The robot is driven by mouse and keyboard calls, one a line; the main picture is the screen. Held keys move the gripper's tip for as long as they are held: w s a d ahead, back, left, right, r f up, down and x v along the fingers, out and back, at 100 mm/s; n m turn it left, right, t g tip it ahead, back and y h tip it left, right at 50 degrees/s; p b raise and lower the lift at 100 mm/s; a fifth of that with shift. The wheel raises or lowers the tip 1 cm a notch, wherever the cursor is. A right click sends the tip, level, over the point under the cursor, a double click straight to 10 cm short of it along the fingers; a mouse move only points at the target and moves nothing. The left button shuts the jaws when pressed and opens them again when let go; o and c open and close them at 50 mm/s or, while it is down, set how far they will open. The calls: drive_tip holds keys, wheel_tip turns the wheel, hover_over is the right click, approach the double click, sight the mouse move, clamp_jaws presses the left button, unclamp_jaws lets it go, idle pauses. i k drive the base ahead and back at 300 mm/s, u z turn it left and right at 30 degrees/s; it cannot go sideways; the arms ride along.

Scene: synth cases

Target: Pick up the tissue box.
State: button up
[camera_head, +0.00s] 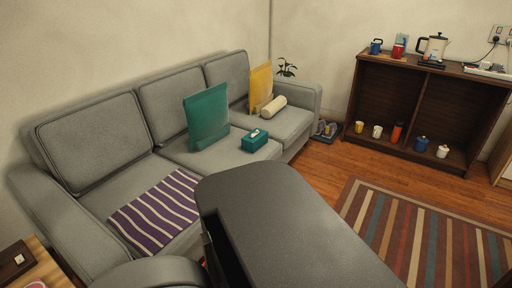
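My gripper is not in view. A large dark grey rounded form fills the lower middle and hides part of the floor and sofa front.
A purple striped cloth (155,210) lies on the sofa's left seat. A yellow cushion (260,84) leans at the right. A striped rug (425,232) covers open floor.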

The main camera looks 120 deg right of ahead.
sight(252, 142)
drive_tip(key=z, duration=4)
